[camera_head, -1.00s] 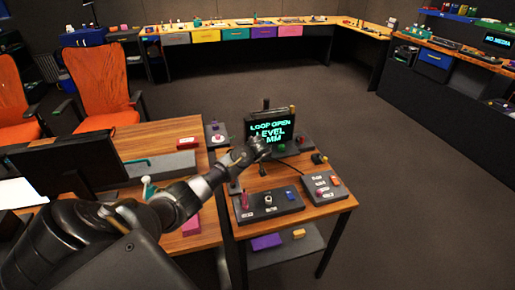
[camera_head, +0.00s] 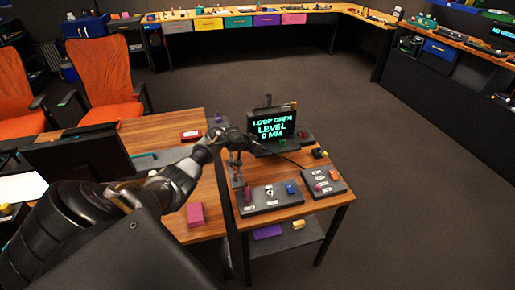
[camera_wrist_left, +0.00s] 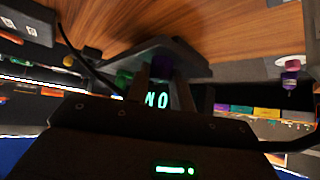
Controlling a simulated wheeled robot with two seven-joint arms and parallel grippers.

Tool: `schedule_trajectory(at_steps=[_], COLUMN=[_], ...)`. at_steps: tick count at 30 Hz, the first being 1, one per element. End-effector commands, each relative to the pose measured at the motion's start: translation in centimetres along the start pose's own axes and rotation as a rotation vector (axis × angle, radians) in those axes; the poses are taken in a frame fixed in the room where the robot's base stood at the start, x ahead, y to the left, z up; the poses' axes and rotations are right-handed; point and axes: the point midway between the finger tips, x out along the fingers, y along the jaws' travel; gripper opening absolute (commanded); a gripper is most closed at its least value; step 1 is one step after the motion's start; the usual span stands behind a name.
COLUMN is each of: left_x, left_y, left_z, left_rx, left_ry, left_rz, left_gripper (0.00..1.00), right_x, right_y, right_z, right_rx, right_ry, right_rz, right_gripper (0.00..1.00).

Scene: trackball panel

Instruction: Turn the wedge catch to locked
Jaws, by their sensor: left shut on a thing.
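My left gripper (camera_head: 246,143) is at the left end of the dark control box below the display on the small bench. In the left wrist view its two dark fingers (camera_wrist_left: 161,82) point at the control box (camera_wrist_left: 150,57), with a green knob to their left and a dark purple piece beside them. The gripper is shut on a small part there, which I take to be the wedge catch; the fingers and wrist hide its shape and angle. The display (camera_head: 271,126) reads "LOOP OPEN LEVEL 0 MM". My right gripper is not in view.
On the small bench, a dark box with several controls (camera_head: 270,198) and a smaller box (camera_head: 323,182) stand nearer me. A monitor (camera_head: 83,158) stands on the left desk. The floor right of the bench is clear.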

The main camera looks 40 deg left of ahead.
Motion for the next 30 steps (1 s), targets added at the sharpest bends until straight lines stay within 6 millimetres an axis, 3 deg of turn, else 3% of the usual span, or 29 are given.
schedule_trajectory(at_steps=[17, 18, 22, 30], left_x=[0.03, 0.03, 0.02, -0.03], left_y=[-0.03, -0.03, -0.03, -0.04], left_z=[0.1, 0.1, 0.07, 0.01], left_rx=[0.02, 0.02, 0.02, 0.019], left_ry=[-0.003, -0.003, -0.002, -0.001], left_rz=[0.019, 0.019, 0.019, 0.019], left_gripper=[0.0, 0.28, 0.45, 0.45], right_x=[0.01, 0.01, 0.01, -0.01], right_y=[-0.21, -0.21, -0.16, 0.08], right_z=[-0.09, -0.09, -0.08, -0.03], right_rx=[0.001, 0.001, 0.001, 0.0], right_ry=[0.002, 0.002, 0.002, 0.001], right_rz=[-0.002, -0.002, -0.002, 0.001], right_gripper=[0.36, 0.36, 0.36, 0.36])
